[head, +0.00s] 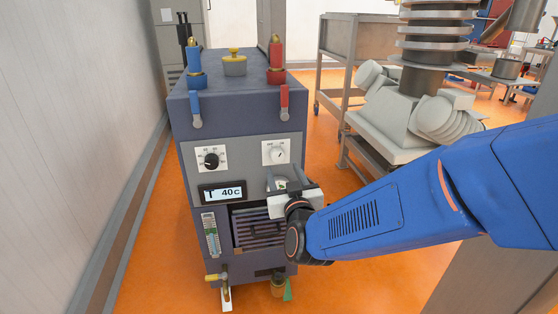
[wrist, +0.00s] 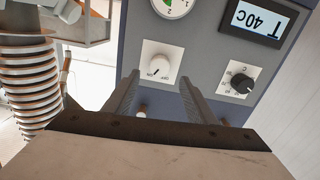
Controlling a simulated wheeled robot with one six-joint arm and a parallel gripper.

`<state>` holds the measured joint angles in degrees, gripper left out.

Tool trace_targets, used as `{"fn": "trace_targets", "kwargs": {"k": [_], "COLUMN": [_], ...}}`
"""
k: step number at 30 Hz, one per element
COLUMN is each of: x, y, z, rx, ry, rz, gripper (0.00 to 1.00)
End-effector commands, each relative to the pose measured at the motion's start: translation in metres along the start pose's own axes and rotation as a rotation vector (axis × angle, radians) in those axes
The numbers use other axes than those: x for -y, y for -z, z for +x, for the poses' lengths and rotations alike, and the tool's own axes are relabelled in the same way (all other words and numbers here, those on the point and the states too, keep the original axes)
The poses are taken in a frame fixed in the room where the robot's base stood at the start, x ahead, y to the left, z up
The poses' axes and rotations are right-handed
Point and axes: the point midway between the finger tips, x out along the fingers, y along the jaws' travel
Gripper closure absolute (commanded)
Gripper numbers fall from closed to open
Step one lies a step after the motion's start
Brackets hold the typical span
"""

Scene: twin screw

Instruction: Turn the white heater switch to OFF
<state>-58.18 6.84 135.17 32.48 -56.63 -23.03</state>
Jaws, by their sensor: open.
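The white heater switch (head: 279,155) is a round white knob on a pale square plate, at the upper right of the heater unit's front panel. In the wrist view the switch (wrist: 157,63) shows upside down beyond the fingertips, and its dark mark appears to point toward the ON label. My gripper (wrist: 160,82) is open and empty, its two fingers spread to either side of the plate's lower part in that picture. In the head view my gripper (head: 280,187) is in front of the panel just below the switch, its fingers partly hidden. I see no contact with the knob.
A black knob (head: 211,160) sits left of the switch, above a display (head: 223,192) reading 40 C. A round gauge (wrist: 173,5) is partly behind my gripper in the head view. Grey-white equipment (head: 395,120) stands at right.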

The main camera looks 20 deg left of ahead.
Motion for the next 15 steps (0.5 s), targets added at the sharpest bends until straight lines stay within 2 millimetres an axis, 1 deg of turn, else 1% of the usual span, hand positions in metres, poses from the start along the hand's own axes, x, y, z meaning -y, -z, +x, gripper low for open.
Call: {"fn": "trace_targets", "kwargs": {"k": [1,6,10,15], "x": [-0.001,0.000,-0.001,0.000], "y": [-0.001,0.000,0.000,0.000], "z": [0.010,0.039,0.056,0.070], "rx": [0.001,0.000,0.000,0.000], "ry": [-0.002,-0.001,-0.002,0.000], "rz": [-0.001,-0.001,-0.001,0.000], "gripper": [0.49,0.49,0.49,0.49]}}
